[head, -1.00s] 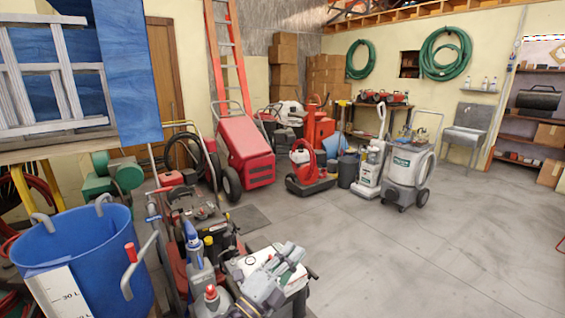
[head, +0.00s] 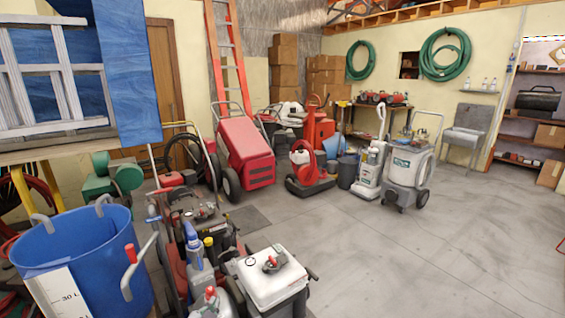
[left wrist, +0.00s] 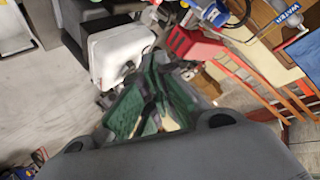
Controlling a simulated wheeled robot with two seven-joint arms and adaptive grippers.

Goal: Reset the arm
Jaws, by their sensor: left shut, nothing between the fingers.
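My left gripper (left wrist: 154,88) shows in the left wrist view, its green-padded fingers shut with nothing between them. A white-topped machine (left wrist: 122,50) lies beyond and to the left of the fingertips there; I cannot tell the exact distance. In the head view the white-topped machine (head: 272,278) with a red and black cap stands unobstructed at the bottom centre. I cannot make out either gripper in the head view. My right gripper shows in neither view.
A blue barrel (head: 75,255) stands at the lower left, beside an engine machine (head: 200,220) and bottles. A red wheeled machine (head: 245,150) and a grey wheeled machine (head: 405,168) stand farther back. The concrete floor (head: 450,250) at right is clear.

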